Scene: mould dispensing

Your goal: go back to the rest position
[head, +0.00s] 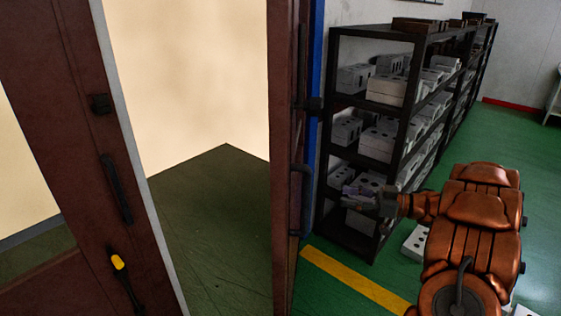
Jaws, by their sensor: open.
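My gripper (362,194) is at the end of my copper-coloured arm, which reaches in from the lower right of the head view. It is in front of the lower part of a black shelf rack (335,115) and looks open. It is small and dark here, and I see nothing held in it. The moulds behind it make its fingers hard to pick out.
The rack holds several pale moulds (386,90). A brown door (60,140) with a dark handle stands at left, and another door panel (284,150) stands mid-view, with an opening between. A pale block (414,242) lies beside my arm. Green floor (510,130) is clear at right.

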